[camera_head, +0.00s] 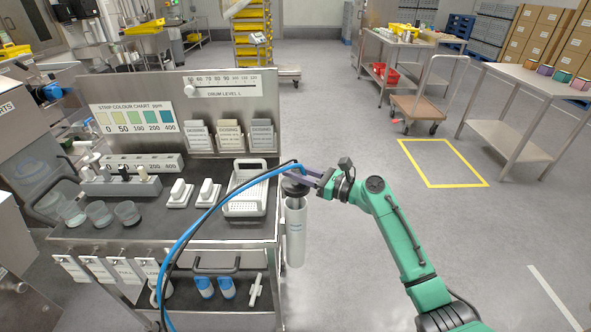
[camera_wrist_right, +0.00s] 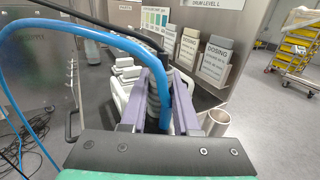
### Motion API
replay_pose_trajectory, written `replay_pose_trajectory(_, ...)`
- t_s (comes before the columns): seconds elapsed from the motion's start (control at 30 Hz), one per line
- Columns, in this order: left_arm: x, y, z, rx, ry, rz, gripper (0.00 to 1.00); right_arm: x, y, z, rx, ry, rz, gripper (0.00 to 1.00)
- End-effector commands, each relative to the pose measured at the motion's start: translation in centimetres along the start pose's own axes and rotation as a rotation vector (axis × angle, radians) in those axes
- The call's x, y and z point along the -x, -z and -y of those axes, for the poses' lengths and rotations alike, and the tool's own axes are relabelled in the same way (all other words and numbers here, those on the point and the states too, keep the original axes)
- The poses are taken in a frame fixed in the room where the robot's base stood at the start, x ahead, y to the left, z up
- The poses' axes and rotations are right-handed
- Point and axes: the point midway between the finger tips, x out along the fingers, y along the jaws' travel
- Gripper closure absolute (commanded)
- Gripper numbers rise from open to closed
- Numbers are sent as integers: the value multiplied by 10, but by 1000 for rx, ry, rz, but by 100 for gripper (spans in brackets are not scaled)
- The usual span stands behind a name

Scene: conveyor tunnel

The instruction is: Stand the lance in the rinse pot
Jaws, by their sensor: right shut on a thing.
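My right gripper (camera_head: 312,178) is shut on the lance, just above the rinse pot (camera_head: 295,235), a tall white cylinder at the right side of the cart. In the right wrist view the lance (camera_wrist_right: 153,106) is a grey ribbed body between the purple fingers (camera_wrist_right: 163,88), with a blue hose (camera_wrist_right: 80,34) bending off its top. My left gripper is out of view.
A backboard (camera_head: 235,100) with pockets and a colour chart rises behind. The blue hose loops across the cart front.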

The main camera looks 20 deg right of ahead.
Motion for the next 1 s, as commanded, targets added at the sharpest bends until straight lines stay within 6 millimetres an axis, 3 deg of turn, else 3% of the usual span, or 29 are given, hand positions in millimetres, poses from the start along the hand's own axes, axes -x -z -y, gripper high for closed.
replay_pose_trajectory(0.73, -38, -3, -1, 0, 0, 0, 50, 0, 54, 0, -1, 0, 2, 100)
replay_pose_trajectory(0.97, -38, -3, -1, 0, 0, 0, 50, 0, 55, 0, -1, 0, 2, 100)
replay_pose_trajectory(1.0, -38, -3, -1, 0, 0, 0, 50, 0, 55, 0, -1, 0, 1, 59)
